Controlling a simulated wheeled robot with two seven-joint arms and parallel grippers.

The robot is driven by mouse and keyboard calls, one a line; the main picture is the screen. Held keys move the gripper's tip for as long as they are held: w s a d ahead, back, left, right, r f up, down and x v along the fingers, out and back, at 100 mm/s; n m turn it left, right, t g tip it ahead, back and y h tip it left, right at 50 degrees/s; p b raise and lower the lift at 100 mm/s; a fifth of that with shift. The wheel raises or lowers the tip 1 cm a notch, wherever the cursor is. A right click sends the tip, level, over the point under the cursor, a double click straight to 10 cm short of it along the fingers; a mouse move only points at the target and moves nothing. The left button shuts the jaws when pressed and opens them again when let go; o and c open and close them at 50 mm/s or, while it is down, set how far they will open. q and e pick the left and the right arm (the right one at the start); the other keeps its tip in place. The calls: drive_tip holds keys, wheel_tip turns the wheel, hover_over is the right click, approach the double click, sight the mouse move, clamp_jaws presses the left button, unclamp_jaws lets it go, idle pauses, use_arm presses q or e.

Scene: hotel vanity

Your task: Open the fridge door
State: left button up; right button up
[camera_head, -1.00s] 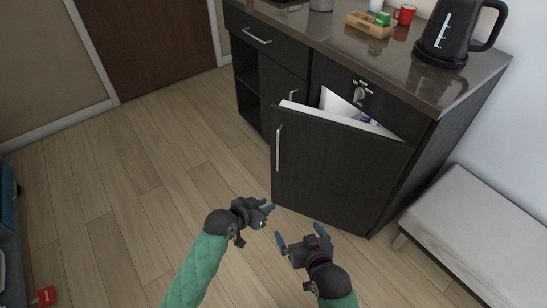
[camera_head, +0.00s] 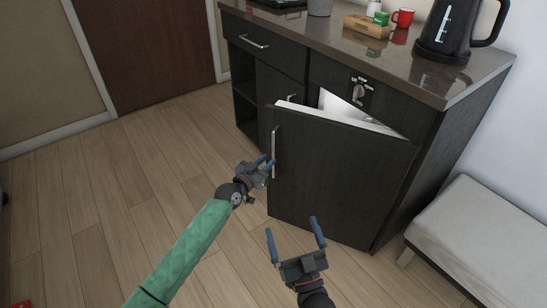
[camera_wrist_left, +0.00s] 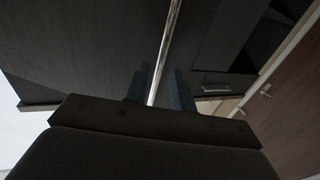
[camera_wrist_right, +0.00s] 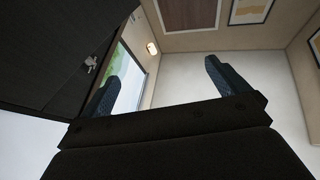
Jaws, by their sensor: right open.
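The dark fridge door (camera_head: 335,175) stands ajar at the lower right of the cabinet, with a white inner edge (camera_head: 345,120) showing above it. Its vertical silver handle (camera_head: 275,150) is on the door's left side. My left gripper (camera_head: 267,166) is at the lower part of this handle. In the left wrist view the handle (camera_wrist_left: 168,40) runs between the two fairly close fingers (camera_wrist_left: 160,82); whether they press on it is unclear. My right gripper (camera_head: 294,236) is open and empty, low in front of the door, apart from it.
The countertop (camera_head: 400,62) holds a black kettle (camera_head: 447,30), a wooden box (camera_head: 367,26) and a red mug (camera_head: 402,17). A pale bench (camera_head: 470,225) stands right of the cabinet.

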use_arm(q)
drive_tip(key=shift+x, duration=2.3)
use_arm(e)
drive_tip(key=shift+t, duration=0.8)
drive_tip(key=shift+s+d+r, duration=0.1)
drive_tip(key=shift+s+r, duration=0.1)
drive_tip(key=shift+r, duration=0.95)
drive_tip(key=shift+s+d+r, duration=0.1)
drive_tip(key=shift+s+r, duration=0.1)
drive_tip(key=shift+r, duration=0.9)
use_arm(q)
clamp_jaws()
